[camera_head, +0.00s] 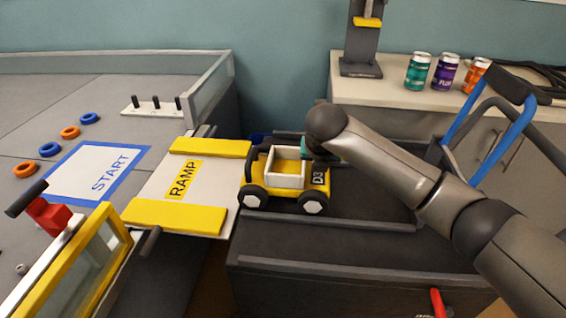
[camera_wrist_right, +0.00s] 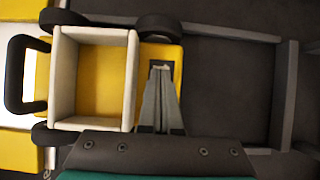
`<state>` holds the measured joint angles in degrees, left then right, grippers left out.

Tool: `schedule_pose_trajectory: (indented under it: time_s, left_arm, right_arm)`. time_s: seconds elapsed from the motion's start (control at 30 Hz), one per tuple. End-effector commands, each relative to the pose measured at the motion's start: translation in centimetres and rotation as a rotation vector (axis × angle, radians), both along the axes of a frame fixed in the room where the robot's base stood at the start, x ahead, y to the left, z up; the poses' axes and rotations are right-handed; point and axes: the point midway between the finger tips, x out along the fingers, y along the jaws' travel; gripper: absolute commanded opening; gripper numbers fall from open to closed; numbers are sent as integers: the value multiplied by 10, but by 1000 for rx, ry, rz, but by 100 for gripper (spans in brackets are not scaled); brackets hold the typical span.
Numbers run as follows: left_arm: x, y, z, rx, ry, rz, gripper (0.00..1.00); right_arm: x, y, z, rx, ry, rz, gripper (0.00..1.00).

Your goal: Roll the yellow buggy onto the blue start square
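The yellow buggy (camera_head: 314,178) stands on its black wheels on a dark cart top, with an open white-walled box and a dark D3 plate. Its left end is at the ramp's (camera_head: 152,199) right edge. The white ramp has yellow side strips and leads left to the blue-bordered START square (camera_head: 85,180). My right gripper is at the buggy's right end, mostly hidden behind my arm in the head view. In the right wrist view the right gripper (camera_wrist_right: 160,72) has its fingers together over the dark plate of the buggy (camera_wrist_right: 95,90); contact is unclear. My left gripper is not visible.
Low rails (camera_head: 340,221) run along the cart top on both sides of the buggy. A blue cart handle (camera_head: 500,140) rises at right. Several cans (camera_head: 445,74) stand on the back counter. Blue and orange rings (camera_head: 70,132) lie beyond the START square, whose surface looks clear.

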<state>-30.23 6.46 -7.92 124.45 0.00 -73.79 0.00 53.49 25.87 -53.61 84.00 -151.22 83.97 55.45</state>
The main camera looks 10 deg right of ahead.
Motion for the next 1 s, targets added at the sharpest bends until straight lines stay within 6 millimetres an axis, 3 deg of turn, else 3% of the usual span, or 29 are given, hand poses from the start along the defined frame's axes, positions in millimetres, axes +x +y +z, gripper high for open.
schedule_pose_trajectory:
  time_s: [0.03, 1.0]
  left_arm:
    - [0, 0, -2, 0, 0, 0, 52]
    - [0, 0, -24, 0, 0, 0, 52]
  right_arm:
    - [-4, 4, -11, -4, 24, 0, 0]
    - [12, 70, -11, -6, 23, 0, 0]
